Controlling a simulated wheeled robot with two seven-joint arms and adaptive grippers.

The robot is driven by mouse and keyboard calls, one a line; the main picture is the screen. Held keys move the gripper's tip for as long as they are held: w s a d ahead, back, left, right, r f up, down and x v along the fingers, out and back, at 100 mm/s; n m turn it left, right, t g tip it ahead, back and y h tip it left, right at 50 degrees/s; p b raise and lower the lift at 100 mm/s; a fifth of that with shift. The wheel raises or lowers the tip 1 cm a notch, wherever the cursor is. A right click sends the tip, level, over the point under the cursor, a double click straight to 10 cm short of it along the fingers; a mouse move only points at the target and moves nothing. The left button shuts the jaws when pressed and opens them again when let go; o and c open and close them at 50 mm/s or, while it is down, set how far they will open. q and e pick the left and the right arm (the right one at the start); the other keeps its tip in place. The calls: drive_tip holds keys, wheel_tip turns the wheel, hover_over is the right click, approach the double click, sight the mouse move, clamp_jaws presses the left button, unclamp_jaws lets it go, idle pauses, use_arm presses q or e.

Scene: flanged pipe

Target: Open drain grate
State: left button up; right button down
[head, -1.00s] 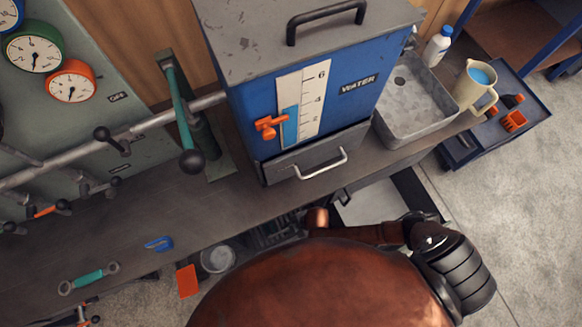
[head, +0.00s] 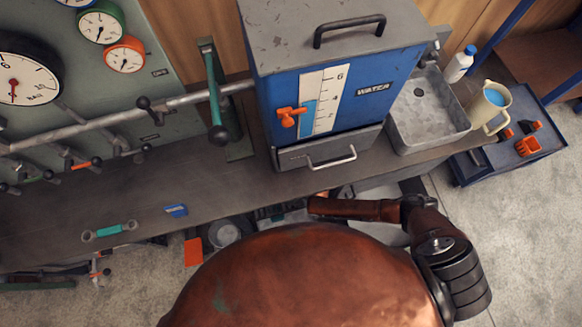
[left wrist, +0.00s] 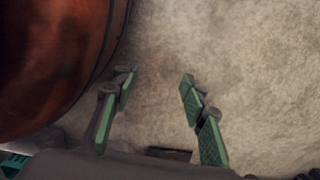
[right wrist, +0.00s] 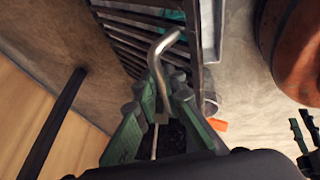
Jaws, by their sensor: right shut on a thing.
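The drain grate (right wrist: 135,45), with dark parallel bars, shows in the right wrist view. A bent silver metal rod (right wrist: 160,50) stands over its bars. My right gripper (right wrist: 160,95) is shut on this rod, close to the grate; I cannot tell how the rod meets the bars. My left gripper (left wrist: 158,78) is open and empty above bare floor in the left wrist view, beside my copper body. Its fingers also show at the right edge of the right wrist view (right wrist: 305,130). In the head view my body and right arm hide both grippers and most of the grate.
A blue water tank (head: 320,100) stands on the dark workbench (head: 120,195), with a grey sink (head: 428,110) and a jug (head: 488,108) to its right. A bucket (head: 225,232) and an orange piece (head: 193,252) lie below the bench edge.

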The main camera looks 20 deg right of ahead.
sight(275, 212)
use_arm(q)
drive_tip(key=shift+s+f, duration=0.15)
drive_tip(key=shift+s, duration=0.05)
drive_tip(key=shift+c, duration=0.4)
